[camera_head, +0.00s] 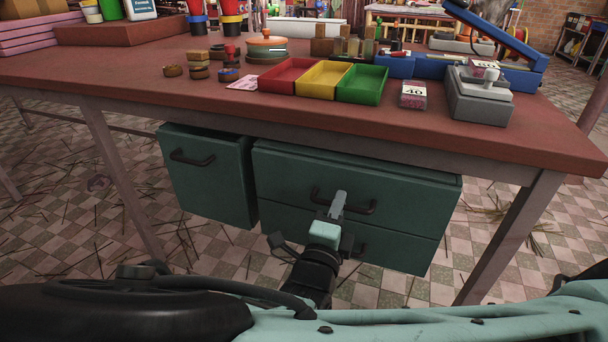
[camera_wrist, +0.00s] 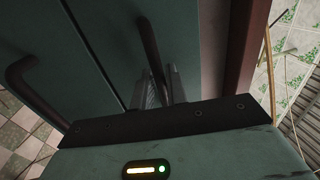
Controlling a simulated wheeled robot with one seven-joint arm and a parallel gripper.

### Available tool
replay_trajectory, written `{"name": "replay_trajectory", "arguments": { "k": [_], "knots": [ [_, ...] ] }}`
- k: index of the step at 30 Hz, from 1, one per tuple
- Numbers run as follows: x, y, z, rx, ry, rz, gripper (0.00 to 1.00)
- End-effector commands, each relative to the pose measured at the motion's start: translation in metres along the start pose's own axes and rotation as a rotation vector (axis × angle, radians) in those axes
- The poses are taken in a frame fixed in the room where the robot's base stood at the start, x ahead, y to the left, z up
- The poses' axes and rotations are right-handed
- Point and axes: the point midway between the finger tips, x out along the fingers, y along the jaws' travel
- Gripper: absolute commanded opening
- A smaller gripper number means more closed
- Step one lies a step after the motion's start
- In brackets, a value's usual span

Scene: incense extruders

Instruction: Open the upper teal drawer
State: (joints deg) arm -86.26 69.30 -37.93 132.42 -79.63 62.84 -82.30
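The upper teal drawer (camera_head: 290,175) is the top one of two stacked under the right part of the table. It looks shut or nearly so. Its dark bar handle (camera_head: 362,207) runs across its front and also shows in the wrist view (camera_wrist: 150,45). My gripper (camera_head: 338,203) is at the middle of this handle. In the wrist view my gripper's two grey fingers (camera_wrist: 161,88) lie close on either side of the bar and appear shut on it. The lower teal drawer (camera_head: 400,248) sits directly below, its handle partly hidden behind my gripper.
Another teal drawer (camera_head: 210,180) with its own handle hangs to the left. The reddish tabletop (camera_head: 150,85) overhangs the drawers. A metal table leg (camera_head: 510,235) stands to the right. The tiled floor in front of the left drawer looks clear apart from scattered sticks.

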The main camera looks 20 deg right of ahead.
Motion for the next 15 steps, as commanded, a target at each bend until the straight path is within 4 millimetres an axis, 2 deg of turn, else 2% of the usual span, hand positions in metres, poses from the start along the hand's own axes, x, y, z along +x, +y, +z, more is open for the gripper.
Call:
{"name": "replay_trajectory", "arguments": {
  "k": [10,11,12,15],
  "knots": [
    [0.0048,-0.0004,-0.0001,0.000,0.000,0.000,0.15],
    [0.0047,-0.0004,-0.0001,0.000,0.000,0.000,0.12],
    [0.0047,-0.0004,-0.0001,0.000,0.000,0.000,0.01],
    [0.0046,-0.0003,-0.0001,0.000,0.000,0.000,0.00]
  ]
}}
